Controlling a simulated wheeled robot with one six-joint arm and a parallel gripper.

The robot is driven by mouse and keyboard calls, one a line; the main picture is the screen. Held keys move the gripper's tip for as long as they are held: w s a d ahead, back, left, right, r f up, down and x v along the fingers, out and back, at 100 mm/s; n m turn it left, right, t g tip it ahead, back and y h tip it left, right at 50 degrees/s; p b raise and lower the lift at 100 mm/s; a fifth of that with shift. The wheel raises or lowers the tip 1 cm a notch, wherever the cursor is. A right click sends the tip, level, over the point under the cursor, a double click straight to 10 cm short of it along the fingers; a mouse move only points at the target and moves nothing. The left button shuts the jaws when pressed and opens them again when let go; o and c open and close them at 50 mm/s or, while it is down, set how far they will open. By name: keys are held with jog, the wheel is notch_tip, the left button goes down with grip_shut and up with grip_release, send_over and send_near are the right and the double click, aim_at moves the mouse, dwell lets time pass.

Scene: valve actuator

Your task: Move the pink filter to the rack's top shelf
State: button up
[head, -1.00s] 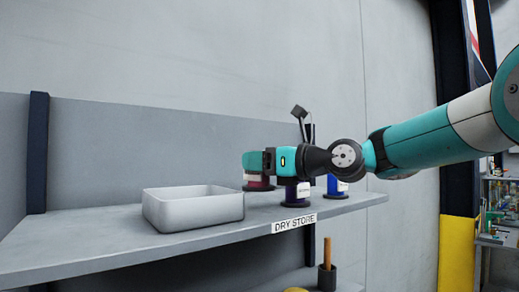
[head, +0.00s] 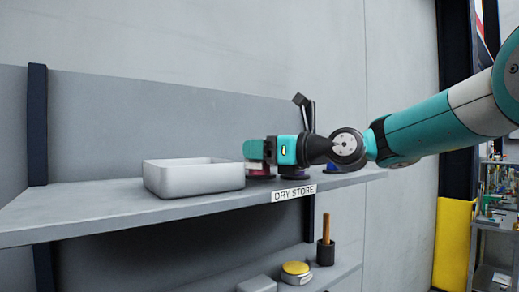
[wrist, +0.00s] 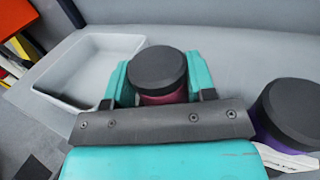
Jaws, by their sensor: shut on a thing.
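The pink filter (wrist: 162,95), a short magenta cylinder with a dark cap, is between the teal fingers of my gripper (wrist: 160,85) in the wrist view. My gripper is shut on it. In the head view the filter (head: 258,172) shows low under my gripper (head: 256,152), on or just above the upper shelf labelled DRY STORE (head: 100,213); I cannot tell whether it touches the shelf. My gripper hides part of it.
A grey bin (head: 193,180) stands left of my gripper. A purple filter (wrist: 290,115) is close on the right, and a blue one (head: 333,168) stands farther right. A lower shelf holds a yellow-topped object (head: 295,272) and a dark cup (head: 325,252).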

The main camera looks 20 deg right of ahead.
jog(key=shift+f, duration=0.45)
jog(key=o, duration=1.1)
